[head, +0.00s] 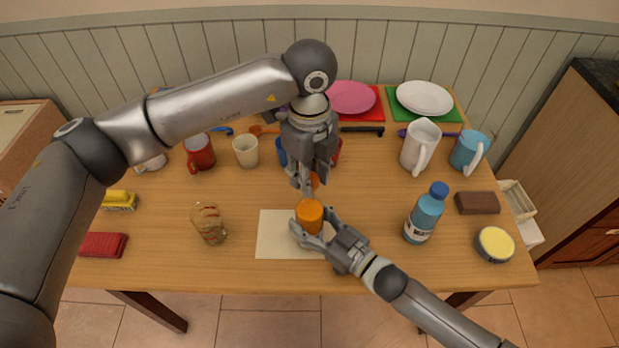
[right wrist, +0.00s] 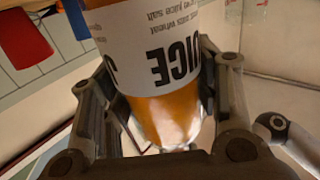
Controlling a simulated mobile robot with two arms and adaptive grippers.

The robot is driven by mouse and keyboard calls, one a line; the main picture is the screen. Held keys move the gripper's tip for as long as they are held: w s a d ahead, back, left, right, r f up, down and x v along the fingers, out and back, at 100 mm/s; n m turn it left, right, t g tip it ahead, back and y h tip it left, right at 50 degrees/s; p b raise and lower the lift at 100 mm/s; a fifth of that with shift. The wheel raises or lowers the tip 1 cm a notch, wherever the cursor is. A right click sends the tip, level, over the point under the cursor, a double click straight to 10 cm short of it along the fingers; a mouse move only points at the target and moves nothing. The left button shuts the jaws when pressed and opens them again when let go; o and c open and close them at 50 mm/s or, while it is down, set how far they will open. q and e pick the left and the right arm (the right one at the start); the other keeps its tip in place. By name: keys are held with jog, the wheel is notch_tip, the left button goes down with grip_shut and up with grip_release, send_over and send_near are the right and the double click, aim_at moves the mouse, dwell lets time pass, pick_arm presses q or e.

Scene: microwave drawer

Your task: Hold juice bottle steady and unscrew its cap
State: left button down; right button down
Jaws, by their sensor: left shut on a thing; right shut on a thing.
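The orange juice bottle (head: 309,217) stands near the table's front middle, above or on a pale mat (head: 275,236). My right gripper (head: 313,232) is shut around its lower body from the front right. In the right wrist view the bottle's white label (right wrist: 152,55) reads "JUICE" upside down, with fingers on both sides. My left gripper (head: 306,184) points down from above and is shut on a small orange cap (head: 315,180). The cap shows higher in the picture than the bottle's body. The fingertips partly hide it, and I cannot tell whether it touches the bottle.
A glass (head: 209,224) stands left of the bottle. A blue bottle (head: 424,214) and a round yellow-topped tin (head: 495,244) stand to the right. Several mugs and a white pitcher (head: 420,146) line the back. Bare table lies between the mat and the blue bottle.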

pick_arm(q)
notch_tip(320, 180, up, 2)
jog(key=shift+r, duration=0.1)
pick_arm(e)
jog(key=shift+c, duration=2.1)
grip_release()
